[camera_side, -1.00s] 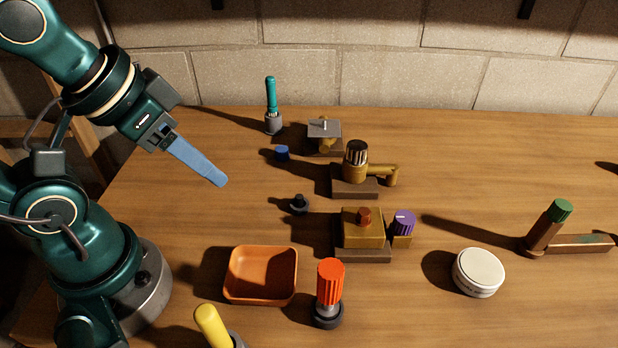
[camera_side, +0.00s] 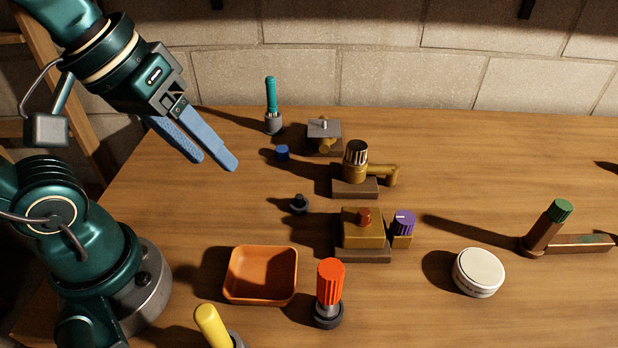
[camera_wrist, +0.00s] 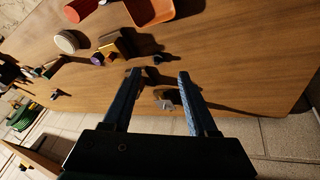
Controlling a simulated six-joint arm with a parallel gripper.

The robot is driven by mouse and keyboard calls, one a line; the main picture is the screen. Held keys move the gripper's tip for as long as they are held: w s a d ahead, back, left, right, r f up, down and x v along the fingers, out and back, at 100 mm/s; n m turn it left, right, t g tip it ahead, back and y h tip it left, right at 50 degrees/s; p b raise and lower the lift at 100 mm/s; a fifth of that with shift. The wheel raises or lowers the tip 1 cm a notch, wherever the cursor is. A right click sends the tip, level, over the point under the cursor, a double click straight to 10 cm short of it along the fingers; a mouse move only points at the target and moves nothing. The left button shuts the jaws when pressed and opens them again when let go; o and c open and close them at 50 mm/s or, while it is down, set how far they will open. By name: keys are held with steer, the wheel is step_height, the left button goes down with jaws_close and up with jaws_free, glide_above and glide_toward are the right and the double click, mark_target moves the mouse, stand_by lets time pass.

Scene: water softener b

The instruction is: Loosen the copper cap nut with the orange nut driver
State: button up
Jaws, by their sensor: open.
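The orange nut driver (camera_side: 330,283) stands upright in a dark round holder at the front middle of the table. Its orange handle (camera_wrist: 78,10) shows at the top of the wrist view. The copper cap nut (camera_side: 364,216) sits on top of a brass block (camera_side: 358,234) on a dark base, behind and right of the driver. My gripper (camera_side: 213,162) is open and empty, with two blue fingers, in the air above the left back of the table. It is well apart from both driver and nut. In the wrist view its fingers (camera_wrist: 158,76) are spread with nothing held between them.
An orange tray (camera_side: 262,302) lies left of the driver, and a yellow-handled tool (camera_side: 212,326) stands in front. A purple knob (camera_side: 403,224) is beside the block. A brass valve (camera_side: 355,172), teal-handled tool (camera_side: 271,97) and white tin (camera_side: 478,271) stand elsewhere.

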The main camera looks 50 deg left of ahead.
steer(key=w+d+r+n+g+h, duration=0.1)
steer(key=w+d+r+n+g, duration=0.1)
steer(key=w+d+r+n, duration=0.15)
steer(key=n+g+h, duration=0.1)
steer(key=n+g, duration=0.1)
steer(key=g, duration=0.4)
glide_toward(331, 260)
step_height(331, 260, down, 2)
steer(key=shift+s+d+x, duration=0.1)
steer(key=shift+s+x, duration=0.05)
steer(key=shift+x, duration=1.85)
steer(key=shift+s+d+x, duration=0.15)
steer(key=shift+x, duration=1.9)
steer(key=shift+r, duration=0.1)
steer(key=shift+c, duration=0.6)
jaws_close()
steer(key=shift+r, duration=2.4)
steer(key=shift+h, duration=0.3)
